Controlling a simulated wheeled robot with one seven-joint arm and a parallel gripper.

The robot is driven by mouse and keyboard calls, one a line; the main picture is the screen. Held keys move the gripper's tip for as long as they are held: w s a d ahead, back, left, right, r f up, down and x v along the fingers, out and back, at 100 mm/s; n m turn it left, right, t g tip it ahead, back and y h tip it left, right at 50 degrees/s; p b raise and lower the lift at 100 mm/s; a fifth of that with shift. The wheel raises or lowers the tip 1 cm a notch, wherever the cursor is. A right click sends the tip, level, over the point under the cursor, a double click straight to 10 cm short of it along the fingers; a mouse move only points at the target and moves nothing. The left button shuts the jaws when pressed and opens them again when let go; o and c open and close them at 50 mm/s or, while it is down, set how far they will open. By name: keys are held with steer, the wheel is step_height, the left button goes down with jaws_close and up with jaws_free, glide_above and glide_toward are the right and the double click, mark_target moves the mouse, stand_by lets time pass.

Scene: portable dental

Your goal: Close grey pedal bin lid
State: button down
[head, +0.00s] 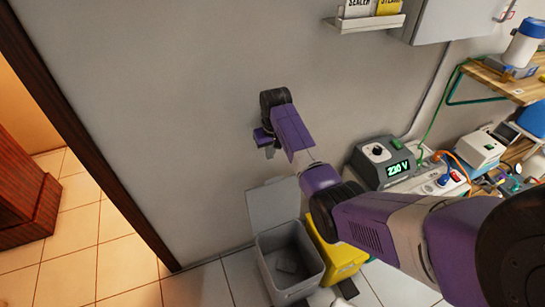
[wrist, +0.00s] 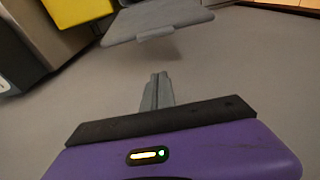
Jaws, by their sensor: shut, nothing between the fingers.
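The grey pedal bin (head: 308,283) stands on the floor against the wall, open at the top, with something pale lying inside. Its grey lid (head: 272,203) is raised upright at the back, near the wall. In the wrist view the lid (wrist: 158,22) shows at the top, beyond the fingertips. My gripper (head: 268,150) is above the lid and close to the wall, apart from the lid in the head view. In the wrist view its fingers (wrist: 157,82) are together, with nothing between them.
A yellow bin (head: 340,258) stands directly right of the grey bin and also shows in the wrist view (wrist: 78,10). A device reading 230 V (head: 384,163) is at the right. A dark door frame (head: 90,140) edges the wall at the left.

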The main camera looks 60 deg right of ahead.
steer(key=f, duration=0.2)
steer(key=w+f+b, duration=0.1)
steer(key=f, duration=0.4)
steer(key=shift+w+d+f+b, duration=0.15)
steer(key=shift+d+f+b, duration=0.15)
steer(key=shift+d+f, duration=0.1)
steer(key=shift+s+a+r+p, duration=0.15)
steer(key=shift+s+a+p, duration=0.4)
steer(key=shift+s, duration=0.25)
steer(key=shift+s+a+r+p, duration=0.15)
steer(key=shift+s+a+p, duration=0.15)
steer(key=shift+s+a, duration=0.45)
steer(key=shift+s, duration=0.15)
